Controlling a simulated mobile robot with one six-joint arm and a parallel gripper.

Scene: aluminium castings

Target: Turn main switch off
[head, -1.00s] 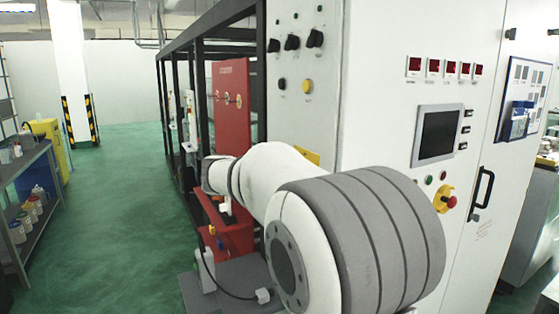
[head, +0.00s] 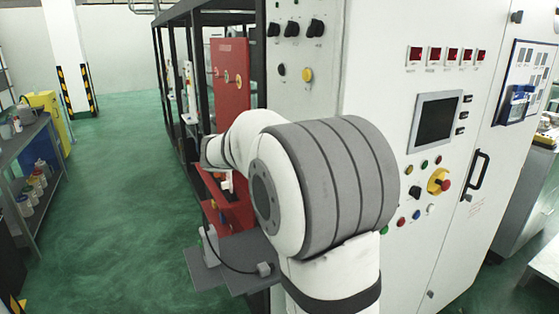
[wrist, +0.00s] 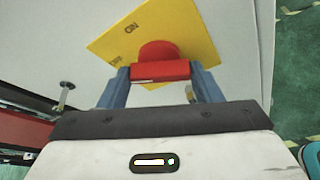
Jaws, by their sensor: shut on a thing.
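The main switch has a red knob (wrist: 158,50) on a yellow plate (wrist: 120,38), seen in the wrist view on a pale panel. The plate has ON printed near its top and another word, partly readable, at its left corner. My gripper (wrist: 161,73) has its two blue-grey fingers on either side of the knob's red handle and is shut on it. The plate appears tilted in the wrist view. In the head view my arm hides the switch and the gripper.
The white cabinet (head: 385,95) carries a dark screen (head: 437,121), several buttons and a red-and-yellow knob (head: 441,182) on its front. A black frame with a red panel (head: 231,75) stands to the left. Green floor (head: 120,170) is open between it and a shelf (head: 35,165).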

